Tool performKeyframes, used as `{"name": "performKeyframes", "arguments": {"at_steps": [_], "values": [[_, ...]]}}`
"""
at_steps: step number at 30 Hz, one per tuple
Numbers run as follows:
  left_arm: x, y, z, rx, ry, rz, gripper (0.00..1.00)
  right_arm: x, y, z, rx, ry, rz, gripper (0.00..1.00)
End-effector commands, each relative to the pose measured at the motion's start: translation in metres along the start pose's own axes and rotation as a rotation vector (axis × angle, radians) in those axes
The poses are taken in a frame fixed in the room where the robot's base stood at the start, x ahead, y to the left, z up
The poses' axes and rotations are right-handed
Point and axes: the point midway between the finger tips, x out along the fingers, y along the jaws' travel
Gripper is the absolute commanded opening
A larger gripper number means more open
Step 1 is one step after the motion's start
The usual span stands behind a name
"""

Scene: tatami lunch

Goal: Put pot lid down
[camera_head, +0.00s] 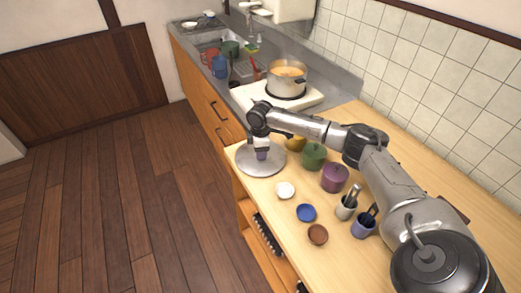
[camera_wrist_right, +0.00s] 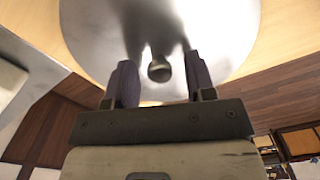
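The pot lid (camera_head: 246,167) is a grey metal disc that appears to lie flat on the wooden counter by its left edge. In the wrist view the lid (camera_wrist_right: 90,45) fills the upper middle, with its round knob (camera_wrist_right: 159,70) between my right fingers. My right gripper (camera_head: 261,154) is over the lid. In the wrist view the gripper's fingers (camera_wrist_right: 160,82) are apart, with a gap on each side of the knob. The uncovered pot (camera_head: 286,82) of orange-yellow food stands on the stove. My left gripper is not in view.
Near the lid stand a green jar (camera_head: 314,157), a purple jar (camera_head: 334,178), a white bowl (camera_head: 285,190), a blue bowl (camera_head: 306,213) and a brown bowl (camera_head: 317,234). Utensil cups (camera_head: 346,208) stand to the right.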

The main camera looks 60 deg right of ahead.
Motion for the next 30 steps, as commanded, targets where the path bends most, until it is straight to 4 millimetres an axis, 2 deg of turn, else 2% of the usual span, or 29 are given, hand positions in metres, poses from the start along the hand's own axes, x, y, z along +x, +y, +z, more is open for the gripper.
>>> {"name": "performKeyframes", "arguments": {"at_steps": [8,11,21,30], "values": [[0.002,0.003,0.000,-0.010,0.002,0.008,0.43,-0.002,0.000,0.000,0.000,0.000,0.001,0.50],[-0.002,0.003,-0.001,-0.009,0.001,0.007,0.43,-0.012,0.000,0.000,0.000,0.001,0.000,0.50],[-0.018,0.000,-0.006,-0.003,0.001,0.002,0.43,-0.074,0.001,0.000,0.000,0.003,0.002,0.50],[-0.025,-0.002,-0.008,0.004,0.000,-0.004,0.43,-0.113,0.000,-0.001,0.000,0.001,0.000,0.50]]}}
